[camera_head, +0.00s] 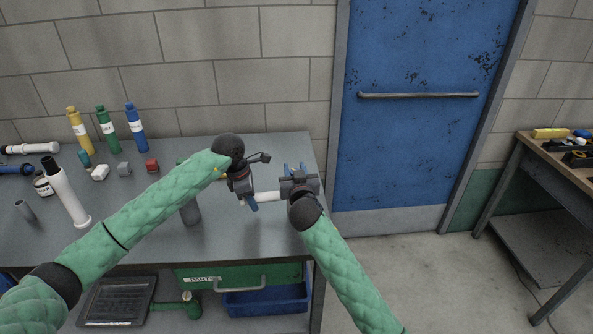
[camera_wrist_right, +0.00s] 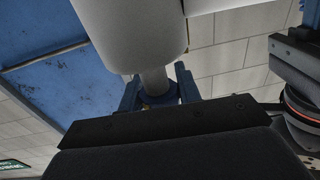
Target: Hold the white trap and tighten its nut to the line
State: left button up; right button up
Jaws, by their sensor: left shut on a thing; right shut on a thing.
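The white trap (camera_head: 268,196) is held above the right end of the bench, between my two grippers. In the right wrist view its wide white body (camera_wrist_right: 130,30) fills the top, with a narrower pale stem below it. My right gripper (camera_wrist_right: 158,92) is shut on that stem with its blue fingers; it also shows in the head view (camera_head: 297,178). My left gripper (camera_head: 251,202) is shut at the left end of the trap's pipe. Its fingers cover that end, so I cannot tell whether they sit on the nut. Neither the nut nor the line can be made out.
The grey bench (camera_head: 240,245) is bare below the grippers. A grey cylinder (camera_head: 190,210) stands close to my left arm. Bottles, small blocks and a tall white tube (camera_head: 66,192) stand farther left. A blue door (camera_head: 425,140) is behind; a second bench (camera_head: 550,160) is at right.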

jog(key=n+y, duration=0.1)
jog(key=y, duration=0.1)
jog(key=n+g+y, duration=0.1)
jog(key=n+y, duration=0.1)
jog(key=y, duration=0.1)
jog(key=n+g+y, duration=0.1)
jog(key=n+y, duration=0.1)
jog(key=shift+a+y, duration=0.4)
pick_arm(q)
jog(key=shift+d, duration=0.1)
pick_arm(e)
jog(key=shift+s+a+r+n+g+y, duration=0.1)
jog(key=shift+a+n+g+y, duration=0.05)
jog(key=shift+n+g+y, duration=0.5)
jog(key=shift+s+a+f+n+g+y, duration=0.1)
jog(key=shift+a+n+g+y, duration=0.05)
jog(key=shift+n+g+y, duration=0.55)
jog(key=shift+s+a+r+n+g+y, duration=0.15)
jog(key=shift+n+g+y, duration=0.35)
jog(key=shift+y, duration=0.25)
jog(key=shift+a+n+g+y, duration=0.15)
jog(key=shift+n+g+y, duration=0.2)
jog(key=shift+g+y, duration=0.1)
jog(key=shift+s+n+g+y, duration=0.15)
jog(key=shift+n+g+y, duration=0.7)
jog(key=shift+g, duration=0.35)
jog(key=shift+d+f+n+g, duration=0.25)
jog(key=shift+d+g, duration=0.05)
jog(key=o, duration=1)
